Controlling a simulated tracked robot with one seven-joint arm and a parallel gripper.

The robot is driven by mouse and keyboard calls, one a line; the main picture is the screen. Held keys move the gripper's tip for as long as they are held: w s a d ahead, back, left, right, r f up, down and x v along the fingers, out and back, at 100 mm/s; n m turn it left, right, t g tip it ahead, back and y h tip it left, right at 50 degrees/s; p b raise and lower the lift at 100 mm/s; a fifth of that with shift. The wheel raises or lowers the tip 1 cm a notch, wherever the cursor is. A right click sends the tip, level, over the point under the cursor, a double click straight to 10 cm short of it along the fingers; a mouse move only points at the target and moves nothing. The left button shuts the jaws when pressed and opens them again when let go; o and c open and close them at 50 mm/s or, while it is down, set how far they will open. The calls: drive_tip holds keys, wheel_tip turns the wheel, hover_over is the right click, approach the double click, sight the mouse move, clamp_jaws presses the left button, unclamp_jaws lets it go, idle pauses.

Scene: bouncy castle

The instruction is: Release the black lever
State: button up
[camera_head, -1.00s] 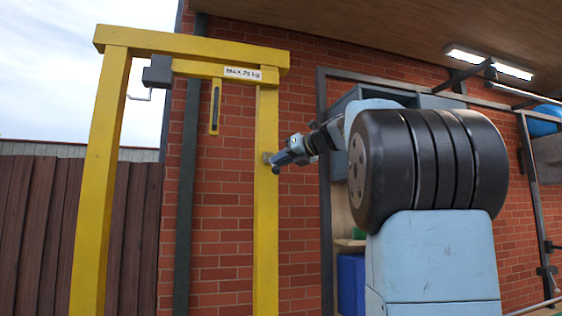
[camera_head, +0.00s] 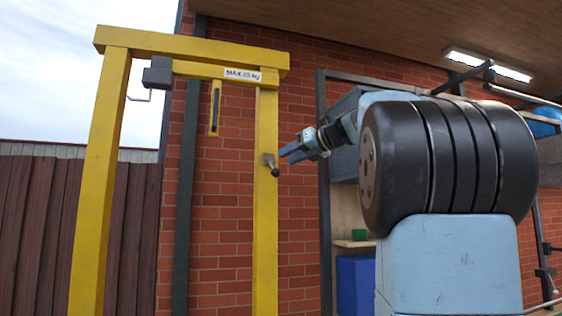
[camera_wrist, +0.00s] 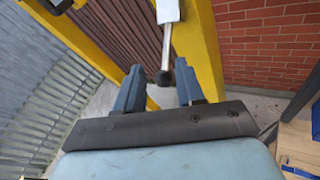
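The black lever (camera_head: 275,171) is a short handle with a dark knob, mounted on the right post of a yellow frame. In the head view it points down and slightly outward. It also shows in the wrist view, where its black knob (camera_wrist: 163,78) hangs from a metal rod between my two blue fingers. My gripper (camera_head: 284,149) is open and just right of the lever, with a visible gap in the head view. In the wrist view my gripper (camera_wrist: 158,68) is spread wide and the knob touches neither finger.
The yellow frame (camera_head: 180,42) carries a "MAX" label, a slotted yellow bar (camera_head: 215,107) and a grey box (camera_head: 157,72) with a hook. A brick wall (camera_head: 225,190) stands behind. A blue bin (camera_head: 355,284) and shelving are at right.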

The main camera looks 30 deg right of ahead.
drive_tip(key=v, duration=0.8)
drive_tip(key=shift+s, duration=0.3)
drive_tip(key=shift+d+r, duration=0.1)
drive_tip(key=shift+c, duration=0.3)
